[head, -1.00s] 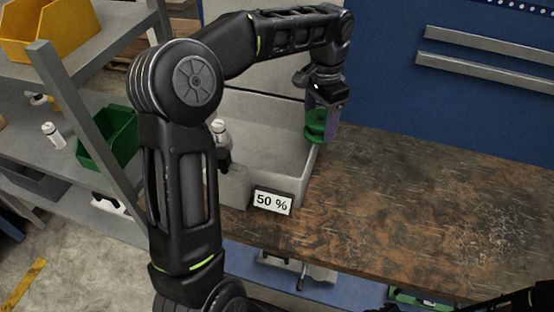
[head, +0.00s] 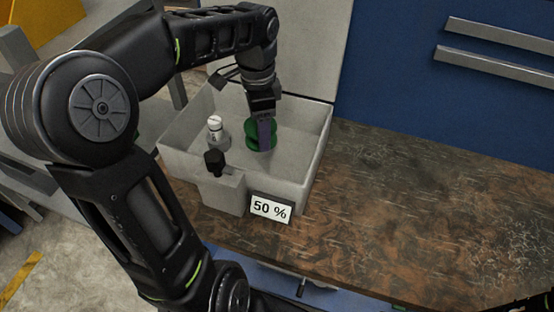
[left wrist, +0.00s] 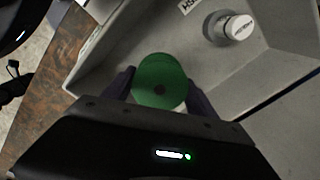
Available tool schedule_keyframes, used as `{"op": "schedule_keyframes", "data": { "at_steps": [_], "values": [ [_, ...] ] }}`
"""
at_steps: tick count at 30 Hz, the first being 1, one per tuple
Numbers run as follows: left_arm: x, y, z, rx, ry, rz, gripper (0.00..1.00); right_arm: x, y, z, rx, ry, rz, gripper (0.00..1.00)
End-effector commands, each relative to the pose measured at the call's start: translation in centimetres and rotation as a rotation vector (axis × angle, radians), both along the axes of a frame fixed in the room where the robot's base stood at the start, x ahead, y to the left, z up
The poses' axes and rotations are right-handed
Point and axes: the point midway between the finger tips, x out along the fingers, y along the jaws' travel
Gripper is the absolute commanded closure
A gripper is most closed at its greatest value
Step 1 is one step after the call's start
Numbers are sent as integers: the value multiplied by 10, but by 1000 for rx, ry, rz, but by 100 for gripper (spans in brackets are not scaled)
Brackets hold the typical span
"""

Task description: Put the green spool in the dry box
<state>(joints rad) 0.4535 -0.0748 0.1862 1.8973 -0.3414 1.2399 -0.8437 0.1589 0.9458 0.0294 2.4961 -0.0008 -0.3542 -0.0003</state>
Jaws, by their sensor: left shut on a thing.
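The green spool (head: 257,136) is between the fingers of my left gripper (head: 264,146), which is shut on it. They are inside the walls of the open grey dry box (head: 320,150), in its right half. In the left wrist view the spool (left wrist: 160,82) shows its round face, with a finger on each side. I cannot tell whether the spool touches the box floor. A "50 %" label (head: 271,208) is on the box's front.
A white-capped bottle (head: 215,128) stands inside the box, left of the spool. A black knob (head: 214,160) is at the box's front wall. The wooden bench (head: 410,210) to the right is clear. Grey rails (head: 490,60) are on the blue wall.

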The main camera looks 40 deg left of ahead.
Motion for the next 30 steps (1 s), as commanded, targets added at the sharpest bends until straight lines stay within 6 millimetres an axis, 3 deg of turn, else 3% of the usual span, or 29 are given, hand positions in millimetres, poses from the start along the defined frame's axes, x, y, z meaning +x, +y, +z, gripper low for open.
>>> {"op": "schedule_keyframes", "data": {
  "at_steps": [5, 12, 23, 30],
  "values": [
    [0, 0, -17, -2, 4, 0, 76, 0, 0, 1, 0, 0, 0, 64],
    [0, 0, -57, -1, 3, 0, 76, 0, 0, 3, 0, 0, -1, 64],
    [0, 0, -63, 1, 1, 1, 76, 0, 0, 3, 0, 0, -1, 64],
    [0, 0, -91, -1, 3, 1, 76, 0, 0, 5, 0, 0, -1, 64]
  ]
}}
